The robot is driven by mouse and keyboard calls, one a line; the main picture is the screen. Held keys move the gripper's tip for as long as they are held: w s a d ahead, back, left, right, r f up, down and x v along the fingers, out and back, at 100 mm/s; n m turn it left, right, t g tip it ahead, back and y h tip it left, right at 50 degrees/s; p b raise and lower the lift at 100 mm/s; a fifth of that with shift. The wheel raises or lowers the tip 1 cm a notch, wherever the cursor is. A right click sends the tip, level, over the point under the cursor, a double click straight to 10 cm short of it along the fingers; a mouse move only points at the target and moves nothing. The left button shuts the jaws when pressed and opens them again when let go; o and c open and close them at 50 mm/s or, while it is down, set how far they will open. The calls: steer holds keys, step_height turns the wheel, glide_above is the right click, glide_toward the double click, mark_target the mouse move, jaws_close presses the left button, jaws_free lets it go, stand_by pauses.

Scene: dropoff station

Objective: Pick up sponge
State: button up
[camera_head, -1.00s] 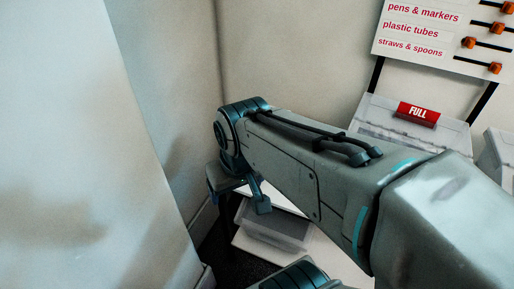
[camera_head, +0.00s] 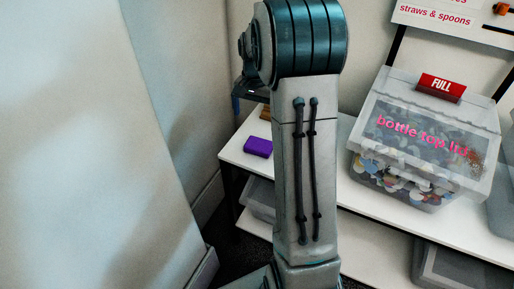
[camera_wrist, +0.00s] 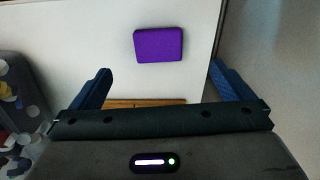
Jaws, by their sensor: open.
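A purple block (camera_head: 258,146), which looks like the sponge, lies flat on the left end of the white shelf (camera_head: 234,149). In the wrist view the same purple sponge (camera_wrist: 159,45) lies beyond the fingertips, roughly centred between them and not touched. My gripper (camera_wrist: 159,68) is open and empty, its two blue fingers wide apart, above the white surface.
A brown, wood-like item (camera_wrist: 145,102) lies under the gripper's palm edge, partly hidden. A clear box of bottle top lids (camera_head: 420,140) with a red "FULL" tag (camera_head: 441,87) stands to the right. Walls close in at left and behind. A lower shelf holds grey bins.

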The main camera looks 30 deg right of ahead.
glide_above(258, 146)
steer(key=f, duration=0.9)
steer(key=shift+a+f, duration=0.1)
steer(key=shift+a, duration=0.25)
steer(key=shift+d+f+p, duration=0.15)
steer(key=shift+f+p, duration=0.1)
steer(key=shift+f, duration=1.1)
steer(key=shift+d+f+p, duration=0.15)
steer(key=shift+f+p, duration=0.1)
steer(key=shift+f, duration=1.05)
steer(key=c, duration=0.8)
